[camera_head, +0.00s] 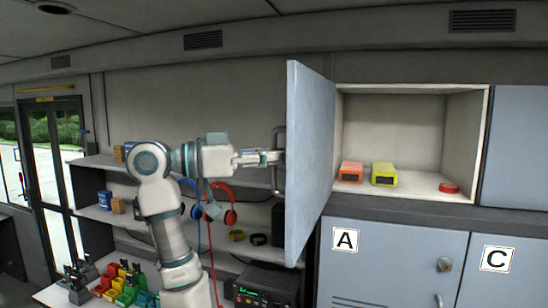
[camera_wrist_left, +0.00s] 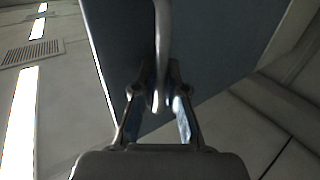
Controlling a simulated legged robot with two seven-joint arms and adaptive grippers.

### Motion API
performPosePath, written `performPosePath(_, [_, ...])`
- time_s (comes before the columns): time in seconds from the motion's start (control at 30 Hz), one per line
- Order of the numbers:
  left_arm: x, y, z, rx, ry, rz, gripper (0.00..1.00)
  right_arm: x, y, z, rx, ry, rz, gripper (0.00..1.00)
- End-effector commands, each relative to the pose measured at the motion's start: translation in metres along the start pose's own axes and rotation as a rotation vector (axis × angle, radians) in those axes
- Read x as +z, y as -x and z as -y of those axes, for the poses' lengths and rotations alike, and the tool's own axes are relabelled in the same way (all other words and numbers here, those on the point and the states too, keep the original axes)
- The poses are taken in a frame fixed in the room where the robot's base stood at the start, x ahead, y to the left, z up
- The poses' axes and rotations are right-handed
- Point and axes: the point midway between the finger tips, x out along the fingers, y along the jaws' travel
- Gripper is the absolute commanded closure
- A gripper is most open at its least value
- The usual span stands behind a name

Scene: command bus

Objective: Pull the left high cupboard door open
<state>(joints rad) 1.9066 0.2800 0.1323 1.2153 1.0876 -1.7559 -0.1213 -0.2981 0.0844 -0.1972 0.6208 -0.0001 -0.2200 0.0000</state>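The blue-grey left high cupboard door (camera_head: 308,150) stands wide open, swung out from the cupboard on its left side. Its bar handle (camera_head: 278,178) is on the face turned to the left. My left gripper (camera_head: 274,158) reaches in from the left at the handle's middle. In the left wrist view the pale handle (camera_wrist_left: 162,40) runs between the two fingers (camera_wrist_left: 160,82), which are close in on both sides of it. The door (camera_wrist_left: 215,50) fills the space behind. My right gripper is not in view.
The open cupboard (camera_head: 400,198) holds an orange box (camera_head: 350,172), a yellow-green box (camera_head: 384,174) and a red round item (camera_head: 449,187). Lower cupboards A (camera_head: 385,265) and C (camera_head: 500,275) are below. Shelves with headphones (camera_head: 230,205) are behind my left arm.

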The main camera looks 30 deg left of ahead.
Motion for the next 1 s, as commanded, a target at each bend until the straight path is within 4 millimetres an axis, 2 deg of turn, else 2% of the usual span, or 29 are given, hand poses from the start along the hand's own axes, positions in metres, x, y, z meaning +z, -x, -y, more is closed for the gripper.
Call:
performPosePath(0.03, [-0.003, 0.002, 0.002, -0.004, 0.003, -0.011, 0.86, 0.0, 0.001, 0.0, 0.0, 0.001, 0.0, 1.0])
performPosePath(0.13, [-0.003, 0.002, 0.002, -0.004, 0.003, -0.011, 0.63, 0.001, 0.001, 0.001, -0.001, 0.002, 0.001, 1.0])
performPosePath(0.43, [-0.002, 0.003, -0.001, -0.002, 0.0, -0.007, 0.63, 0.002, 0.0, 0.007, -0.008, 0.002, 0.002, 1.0])
performPosePath(0.53, [-0.002, 0.01, 0.0, -0.003, 0.0, -0.007, 0.63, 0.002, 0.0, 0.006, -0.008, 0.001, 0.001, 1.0])
performPosePath(0.67, [-0.001, 0.033, 0.002, -0.005, 0.0, -0.009, 0.63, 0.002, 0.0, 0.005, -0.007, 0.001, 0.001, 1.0])
performPosePath(0.8, [0.0, 0.066, 0.004, -0.006, 0.002, -0.01, 0.63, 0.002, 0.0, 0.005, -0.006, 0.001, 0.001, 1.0])
performPosePath(1.0, [0.001, 0.104, 0.007, -0.004, 0.005, -0.009, 0.63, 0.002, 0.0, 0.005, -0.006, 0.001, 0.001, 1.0])
